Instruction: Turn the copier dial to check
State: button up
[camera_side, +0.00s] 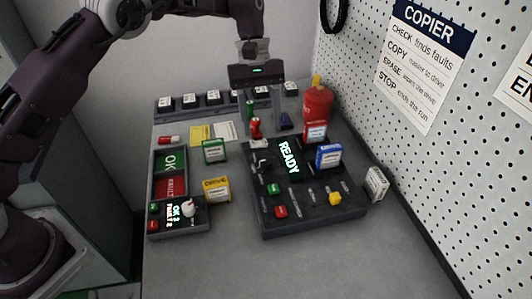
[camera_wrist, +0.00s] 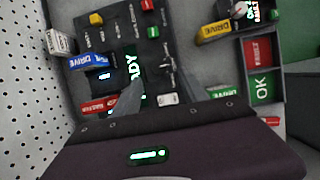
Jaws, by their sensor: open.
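The copier (camera_side: 340,213) is a dark box with a lit READY display (camera_side: 289,158); in the wrist view the display (camera_wrist: 133,68) is partly covered by a finger. A small dark knob with light marks (camera_side: 261,161), seemingly the dial, sits left of the display; its pointer setting is too small to read. My gripper (camera_side: 264,108) is open and empty, pointing down above the copier's back edge. In the wrist view my gripper (camera_wrist: 163,92) has its fingers apart, with a small white block (camera_wrist: 167,99) visible between and below them.
Left are OK (camera_side: 170,160) and FAULT (camera_side: 171,187) trays. The front table is clear.

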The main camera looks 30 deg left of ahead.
aim_at(267, 160)
jog(key=x, duration=0.8)
jog(key=shift+w+f, duration=0.15)
jog(key=shift+f, duration=0.1)
grip_shut()
